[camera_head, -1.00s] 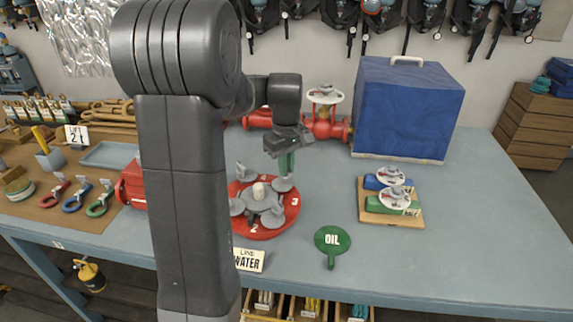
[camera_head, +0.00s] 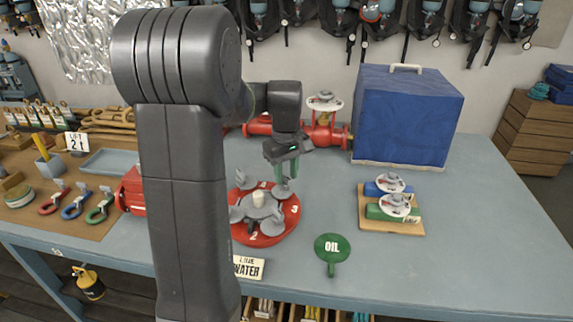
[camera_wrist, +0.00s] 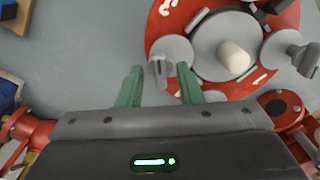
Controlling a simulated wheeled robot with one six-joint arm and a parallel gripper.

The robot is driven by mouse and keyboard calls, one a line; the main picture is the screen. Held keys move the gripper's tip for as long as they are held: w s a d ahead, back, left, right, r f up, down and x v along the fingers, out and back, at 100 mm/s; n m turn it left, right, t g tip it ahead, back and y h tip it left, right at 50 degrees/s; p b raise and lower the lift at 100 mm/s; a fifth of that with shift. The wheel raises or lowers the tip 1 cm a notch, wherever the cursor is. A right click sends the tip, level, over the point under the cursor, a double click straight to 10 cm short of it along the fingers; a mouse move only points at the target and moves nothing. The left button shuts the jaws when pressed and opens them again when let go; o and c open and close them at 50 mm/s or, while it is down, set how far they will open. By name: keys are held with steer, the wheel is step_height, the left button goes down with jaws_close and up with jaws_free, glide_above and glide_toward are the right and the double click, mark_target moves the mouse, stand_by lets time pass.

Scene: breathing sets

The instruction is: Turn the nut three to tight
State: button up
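The red round flange (camera_head: 292,222) lies on the bench with numbers on its rim and a pale peg (camera_head: 258,198) at its centre. Grey wing nuts stand around it, including a front nut (camera_head: 272,226), a left nut (camera_head: 236,213) and a back-right nut (camera_head: 283,190). My gripper (camera_head: 285,178) points down at the back-right nut. In the wrist view, my gripper (camera_wrist: 159,70) has its green fingers apart, with that nut's upright wing (camera_wrist: 158,72) between their tips and a gap on each side. I cannot tell whether its number is three.
A red pipe with a valve (camera_head: 325,125) runs behind the flange, close to my gripper. A blue box (camera_head: 408,115) stands at the back right. A board with small valves (camera_head: 372,207), a green OIL tag (camera_head: 331,246) and a WATER plate (camera_head: 248,267) lie nearby.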

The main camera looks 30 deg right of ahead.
mark_target(286, 177)
step_height(286, 177, up, 14)
steer(key=b, duration=0.1)
steer(key=shift+f, duration=0.15)
stand_by(0.6)
step_height(286, 177, down, 14)
steer(key=shift+r+p, duration=0.1)
steer(key=shift+p, duration=0.4)
